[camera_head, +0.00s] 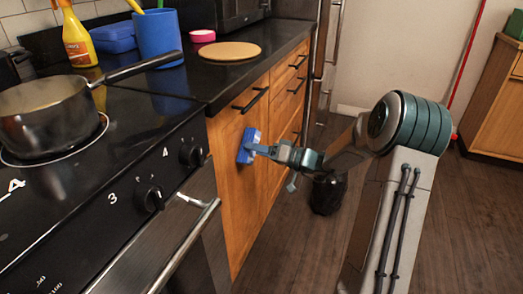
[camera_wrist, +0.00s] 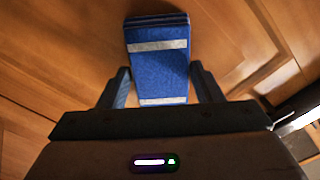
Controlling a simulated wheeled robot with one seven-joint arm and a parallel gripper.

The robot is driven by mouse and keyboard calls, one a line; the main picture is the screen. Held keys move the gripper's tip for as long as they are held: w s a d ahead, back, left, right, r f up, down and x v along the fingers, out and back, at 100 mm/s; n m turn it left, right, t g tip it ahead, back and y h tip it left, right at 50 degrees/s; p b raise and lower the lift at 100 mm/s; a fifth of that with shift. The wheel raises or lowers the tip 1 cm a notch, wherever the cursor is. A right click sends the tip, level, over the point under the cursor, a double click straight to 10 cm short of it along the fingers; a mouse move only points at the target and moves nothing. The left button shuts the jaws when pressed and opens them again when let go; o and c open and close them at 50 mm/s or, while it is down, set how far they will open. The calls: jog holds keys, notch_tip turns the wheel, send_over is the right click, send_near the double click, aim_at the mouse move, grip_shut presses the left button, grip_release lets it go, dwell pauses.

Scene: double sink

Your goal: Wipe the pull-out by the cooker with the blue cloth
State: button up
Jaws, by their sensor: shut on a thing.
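The blue cloth (camera_head: 247,146) is a folded blue block with pale stripes. My gripper (camera_head: 256,149) is shut on it and holds it up at the front of the wooden pull-out (camera_head: 232,190) by the cooker. In the wrist view the cloth (camera_wrist: 158,70) stands out between the two fingers of my gripper (camera_wrist: 160,88), with the wooden front (camera_wrist: 75,45) behind it. The cloth is at or very close to the wood; I cannot tell whether it touches. The pull-out has a dark bar handle (camera_head: 250,100) near its top, above the cloth.
The cooker (camera_head: 120,180) with its knobs and oven rail (camera_head: 190,235) stands left of the pull-out. A pan (camera_head: 50,115) sits on it. A blue cup (camera_head: 158,38) and a round board (camera_head: 229,51) are on the counter. A dark bin (camera_head: 328,192) shows behind my arm.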

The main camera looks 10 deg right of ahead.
aim_at(258, 139)
jog(key=shift+s+a+b, duration=0.6)
jog(key=shift+s, duration=0.3)
jog(key=shift+s+a+b, duration=0.55)
jog(key=shift+s+b, duration=0.05)
jog(key=shift+s, duration=0.25)
jog(key=shift+a+r+p, duration=0.1)
jog(key=shift+r+p, duration=0.2)
jog(key=shift+r, duration=0.7)
jog(key=shift+w+d+b, duration=0.45)
jog(key=shift+w+d, duration=0.25)
jog(key=shift+w, duration=0.25)
jog(key=shift+w+d+b, duration=0.45)
jog(key=shift+w+d, duration=0.2)
jog(key=shift+w, duration=0.3)
jog(key=shift+w+d+b, duration=0.45)
jog(key=shift+w+d, duration=0.25)
jog(key=shift+w, duration=0.25)
jog(key=shift+b, duration=0.55)
jog(key=shift+s+a+b, duration=0.85)
jog(key=shift+s+a, duration=0.25)
jog(key=shift+s, duration=0.3)
jog(key=shift+s+a+b, duration=0.8)
jog(key=shift+s+a, duration=0.25)
jog(key=shift+s, duration=0.35)
